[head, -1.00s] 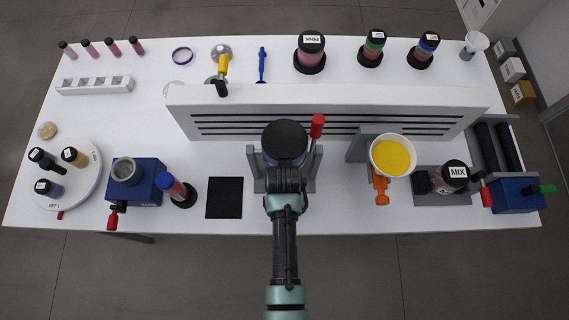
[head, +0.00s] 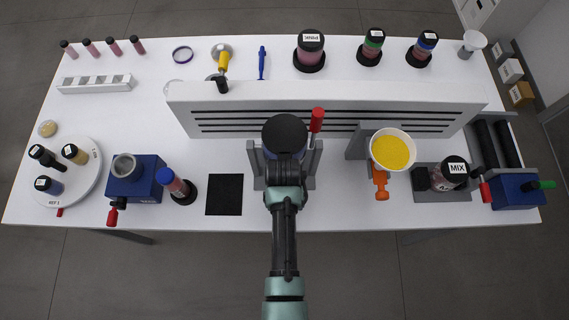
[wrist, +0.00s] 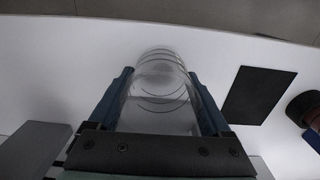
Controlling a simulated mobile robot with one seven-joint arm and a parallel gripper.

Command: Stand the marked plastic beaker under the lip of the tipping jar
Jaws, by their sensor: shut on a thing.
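The marked plastic beaker (wrist: 160,90) is clear with dark ring lines. It lies between the blue fingers of my gripper (wrist: 162,100) in the wrist view, and the fingers are shut on it. In the head view my arm and the jar hide the beaker. The tipping jar (head: 284,132) has a black top and sits in a grey cradle (head: 313,160) with a red handle (head: 317,120). My arm reaches in at the front of this cradle. The jar's lip is hidden, and I cannot tell whether the beaker touches the table.
A black mat (head: 225,195) lies left of the cradle, and a blue-capped bottle (head: 176,187) stands beyond it. A slotted grey panel (head: 345,98) runs behind. To the right are a bowl of yellow powder (head: 391,153) and a MIX jar (head: 454,174).

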